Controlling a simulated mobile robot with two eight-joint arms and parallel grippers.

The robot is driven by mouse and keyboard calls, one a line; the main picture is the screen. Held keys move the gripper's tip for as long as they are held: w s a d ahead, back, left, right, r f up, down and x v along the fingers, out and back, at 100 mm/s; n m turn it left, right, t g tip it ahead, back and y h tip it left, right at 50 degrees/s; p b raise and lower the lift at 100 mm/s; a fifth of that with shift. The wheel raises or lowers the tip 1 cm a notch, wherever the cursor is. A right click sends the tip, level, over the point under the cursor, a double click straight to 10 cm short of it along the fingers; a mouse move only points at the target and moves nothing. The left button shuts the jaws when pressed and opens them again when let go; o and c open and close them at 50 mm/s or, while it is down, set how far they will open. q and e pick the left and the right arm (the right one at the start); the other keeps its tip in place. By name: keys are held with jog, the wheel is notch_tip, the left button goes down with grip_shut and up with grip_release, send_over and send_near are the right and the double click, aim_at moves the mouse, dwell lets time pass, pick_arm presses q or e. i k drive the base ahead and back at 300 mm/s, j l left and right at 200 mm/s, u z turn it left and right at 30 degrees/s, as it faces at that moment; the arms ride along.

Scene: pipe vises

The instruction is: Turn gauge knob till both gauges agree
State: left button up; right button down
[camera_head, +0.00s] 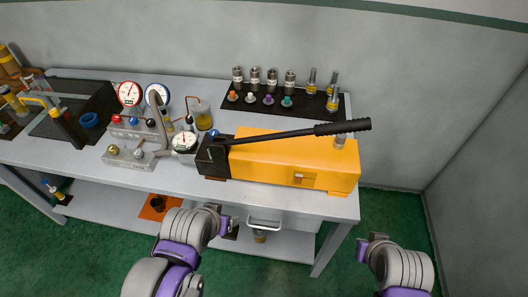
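A red-rimmed gauge (129,93) and a blue-rimmed gauge (157,95) stand upright side by side on a grey valve block (128,158) at the left of the bench. Their needles are too small to read exactly. A third white-faced gauge (183,141) sits right of the block. My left gripper (226,222) is in front of the bench, below its top, touching no knob. My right gripper (364,250) is farther right, also off the bench.
A yellow hand pump (280,160) with a long black lever (340,127) fills the bench's middle and right. A black mat (260,110) behind holds several fittings and coloured caps. A glass jar (203,116) stands behind the third gauge.

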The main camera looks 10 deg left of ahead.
aim_at(189, 119)
jog(key=k+j+u, duration=0.1)
jog(key=j+u, duration=0.95)
jog(key=i+z, duration=0.15)
jog(key=z, duration=0.35)
